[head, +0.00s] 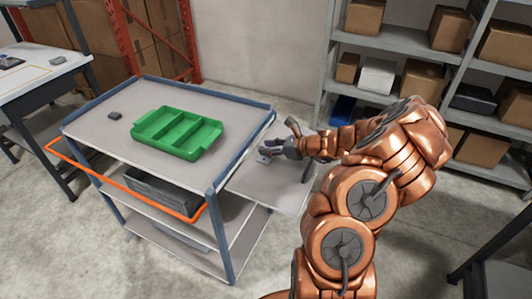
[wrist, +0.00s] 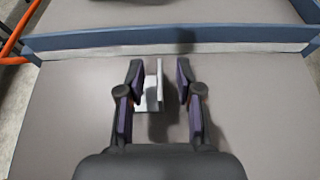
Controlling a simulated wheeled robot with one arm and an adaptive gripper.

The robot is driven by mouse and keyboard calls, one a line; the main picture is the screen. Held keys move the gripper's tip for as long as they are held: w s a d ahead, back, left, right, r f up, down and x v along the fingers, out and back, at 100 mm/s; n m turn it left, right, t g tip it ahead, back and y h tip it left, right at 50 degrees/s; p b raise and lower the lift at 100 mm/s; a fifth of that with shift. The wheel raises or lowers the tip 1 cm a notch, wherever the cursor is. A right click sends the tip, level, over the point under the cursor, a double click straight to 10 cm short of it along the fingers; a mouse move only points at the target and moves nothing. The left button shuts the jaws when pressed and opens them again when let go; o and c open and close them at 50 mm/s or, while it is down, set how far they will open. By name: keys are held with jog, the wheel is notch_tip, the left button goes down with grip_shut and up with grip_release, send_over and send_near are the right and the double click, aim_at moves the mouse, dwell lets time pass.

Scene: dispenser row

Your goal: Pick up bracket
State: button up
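The bracket (wrist: 153,90) is a small light grey angled piece in the wrist view. It lies between my gripper's two fingers, close to the left finger, with a gap to the right finger. Whether it touches the left finger I cannot tell. My gripper (wrist: 158,92) is open, low over a grey surface. In the head view my gripper (head: 265,148) reaches over the small grey side table (head: 265,188) at the cart's right end. The bracket is mostly hidden by the fingers there.
A grey cart (head: 220,104) with a raised blue rim stands left of my gripper. A green compartment tray (head: 178,132) and a small dark piece (head: 115,115) are on its top. A dark bin (head: 163,190) sits below. Shelves with boxes (head: 451,28) stand behind my arm.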

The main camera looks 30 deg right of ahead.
jog(key=shift+w+a+f, duration=0.15)
jog(key=shift+w+a, duration=0.05)
jog(key=shift+w, duration=0.1)
jog(key=shift+c, duration=0.3)
grip_shut()
